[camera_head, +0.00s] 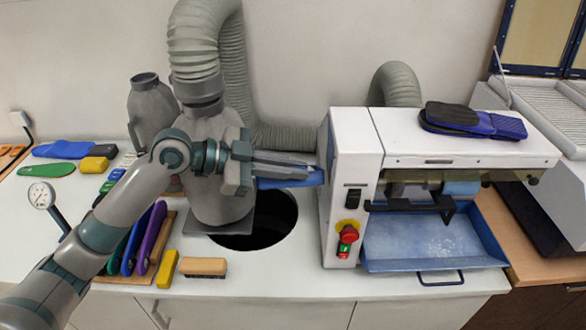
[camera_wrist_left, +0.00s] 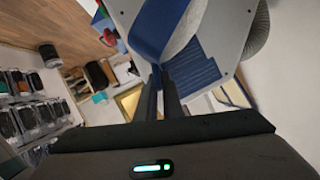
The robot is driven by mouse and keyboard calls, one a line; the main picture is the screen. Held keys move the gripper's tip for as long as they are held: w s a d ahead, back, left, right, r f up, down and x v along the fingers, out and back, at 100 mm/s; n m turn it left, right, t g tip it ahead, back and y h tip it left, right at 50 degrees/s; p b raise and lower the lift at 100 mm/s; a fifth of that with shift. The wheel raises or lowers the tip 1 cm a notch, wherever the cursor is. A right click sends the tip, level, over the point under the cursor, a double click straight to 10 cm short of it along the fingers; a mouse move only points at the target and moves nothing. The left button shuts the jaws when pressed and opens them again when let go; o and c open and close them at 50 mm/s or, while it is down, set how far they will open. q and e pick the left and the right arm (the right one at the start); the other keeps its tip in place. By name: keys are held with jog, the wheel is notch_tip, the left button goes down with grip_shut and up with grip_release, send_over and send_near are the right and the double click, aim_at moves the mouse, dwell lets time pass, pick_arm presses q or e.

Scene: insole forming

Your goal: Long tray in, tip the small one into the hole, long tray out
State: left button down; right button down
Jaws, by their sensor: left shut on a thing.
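My left gripper (camera_head: 300,170) is shut on a small blue tray (camera_head: 290,182), holding it above the bench, up near the left side of the white grinding machine. My fingers hide much of this tray, so its contents cannot be seen. The left wrist view shows my fingers (camera_wrist_left: 168,95) closed, with blue material (camera_wrist_left: 150,28) just beyond them. The round dark hole (camera_head: 262,232) in the bench lies below the held tray. The long blue tray (camera_head: 395,263), with a dark front handle and pale dust on its floor, sits beneath the machine's roller. My right gripper is not in view.
The white machine (camera_head: 345,215) stands right of the hole, with dark and blue insoles (camera_head: 475,120) on top. A grey canister (camera_head: 215,190) with a hose stands behind my gripper. A brush (camera_head: 203,267) and yellow block (camera_head: 166,268) lie at the front left.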

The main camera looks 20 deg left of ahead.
pick_arm(q)
jog(key=shift+w+a+r+n+g+p, duration=0.2)
jog(key=shift+w+r+n+p, duration=0.25)
jog(key=shift+r+p, duration=0.35)
jog(key=shift+w+a+r+n+g+p, duration=0.15)
jog(key=shift+w+r+n+g+p, duration=0.1)
jog(key=shift+w+r+p, duration=0.45)
jog(key=shift+w+a+r+n+g+h+p, duration=0.2)
jog(key=shift+w+a+r+n+g+p, duration=0.15)
jog(key=shift+w+p, duration=0.2)
jog(key=shift+w+a+r+n+g+h+p, duration=0.1)
jog(key=shift+w+r+n+g+h+p, duration=0.15)
jog(key=shift+w+n+p, duration=0.3)
jog(key=shift+s, duration=0.1)
